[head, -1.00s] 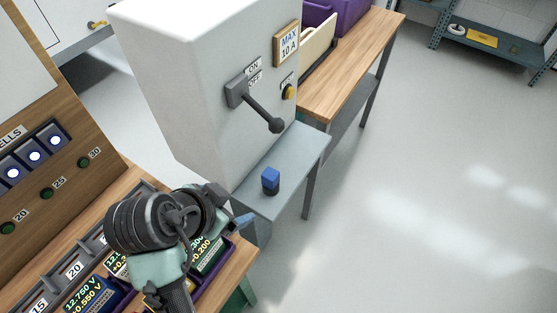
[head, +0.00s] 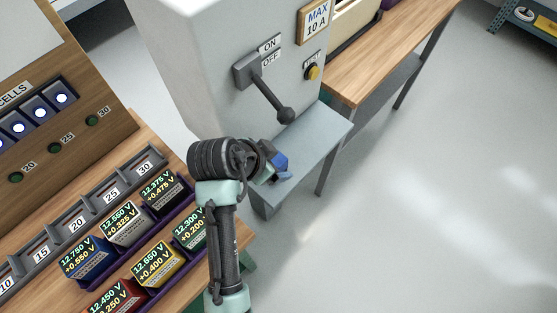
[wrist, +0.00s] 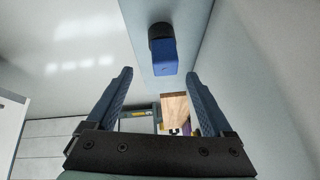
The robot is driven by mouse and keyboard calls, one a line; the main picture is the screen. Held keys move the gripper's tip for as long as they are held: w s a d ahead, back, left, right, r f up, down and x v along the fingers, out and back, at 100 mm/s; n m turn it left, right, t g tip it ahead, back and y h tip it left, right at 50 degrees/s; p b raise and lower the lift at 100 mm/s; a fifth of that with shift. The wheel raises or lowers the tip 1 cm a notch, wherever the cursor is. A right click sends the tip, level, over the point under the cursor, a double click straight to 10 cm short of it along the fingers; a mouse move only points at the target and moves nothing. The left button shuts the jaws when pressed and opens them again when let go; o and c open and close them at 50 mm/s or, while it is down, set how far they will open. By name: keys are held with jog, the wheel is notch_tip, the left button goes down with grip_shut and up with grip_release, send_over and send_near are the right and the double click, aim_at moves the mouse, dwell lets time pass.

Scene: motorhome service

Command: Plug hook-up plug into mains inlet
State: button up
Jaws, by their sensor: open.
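The blue plug (head: 281,160) sits on the grey shelf at the foot of the white cabinet, partly hidden by my arm in the head view. In the wrist view the plug (wrist: 163,55) shows a blue block end and a dark end, on a pale surface. My gripper (wrist: 158,73) is open and empty. The plug lies just beyond the fingertips, roughly in line with the gap between them. In the head view my gripper (head: 284,176) is beside the plug; whether it touches is unclear. I cannot identify a mains inlet in either view.
The white cabinet (head: 190,50) carries a dark lever (head: 272,95) with ON/OFF labels, above the grey shelf (head: 318,140). A yellow button (head: 313,72) is beside it. Cell blocks (head: 155,262) stand on the wooden bench at left. Floor at right is clear.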

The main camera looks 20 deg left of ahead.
aim_at(277, 161)
jog(key=shift+a+p+x, duration=0.15)
jog(key=shift+p+x, duration=0.05)
jog(key=shift+x, duration=1.1)
jog(key=shift+a+p+x, duration=0.15)
jog(key=shift+a+x, duration=0.05)
jog(key=shift+x, duration=1.1)
grip_shut()
